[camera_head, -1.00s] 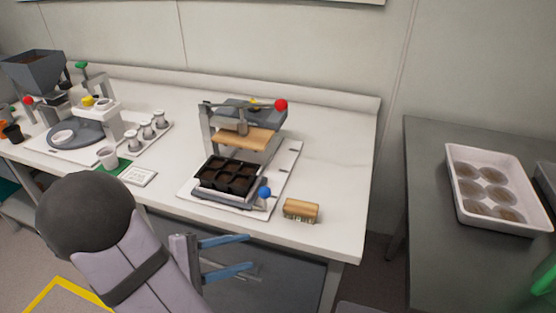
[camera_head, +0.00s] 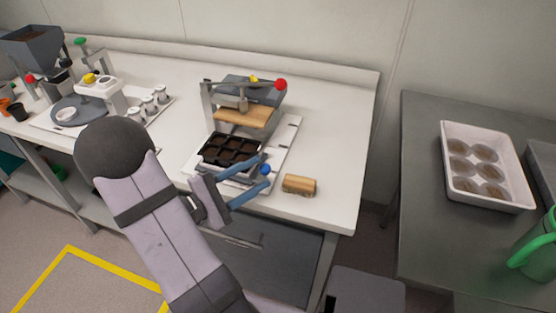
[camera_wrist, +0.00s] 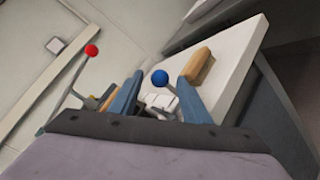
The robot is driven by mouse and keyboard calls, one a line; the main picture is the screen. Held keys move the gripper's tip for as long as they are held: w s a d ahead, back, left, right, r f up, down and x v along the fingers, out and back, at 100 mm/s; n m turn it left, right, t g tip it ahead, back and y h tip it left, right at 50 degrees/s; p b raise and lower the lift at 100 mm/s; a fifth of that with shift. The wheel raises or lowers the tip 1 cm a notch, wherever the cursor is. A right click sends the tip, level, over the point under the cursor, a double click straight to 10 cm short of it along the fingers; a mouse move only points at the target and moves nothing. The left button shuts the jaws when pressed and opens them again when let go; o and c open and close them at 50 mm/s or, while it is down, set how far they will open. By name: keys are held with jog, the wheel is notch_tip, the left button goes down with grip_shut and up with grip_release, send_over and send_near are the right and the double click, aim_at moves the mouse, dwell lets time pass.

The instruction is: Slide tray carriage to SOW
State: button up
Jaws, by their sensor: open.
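The black cell tray (camera_head: 232,147) sits on the carriage at the front of the press station on the white bench. The carriage has a blue ball knob (camera_head: 266,170) at its front right. The knob also shows in the wrist view (camera_wrist: 160,77), between and beyond my fingers. My gripper (camera_head: 264,175) is open, with its two blue fingers reaching toward the knob. I cannot tell whether a finger touches it. Part of the carriage's front edge is hidden behind my fingers. No SOW label is readable.
The press has a wooden plate (camera_head: 243,116) and a lever with a red ball (camera_head: 281,84) above and behind the tray. A wooden block (camera_head: 299,185) lies right of the knob. A seed machine (camera_head: 78,108) stands at the left. A white bin (camera_head: 487,165) sits on the grey table.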

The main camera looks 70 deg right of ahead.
jog(key=p+x, duration=0.1)
jog(key=x, duration=0.6)
jog(key=shift+s+d, duration=0.2)
jog(key=shift+d, duration=0.1)
grip_shut()
jog(key=shift+d, duration=0.1)
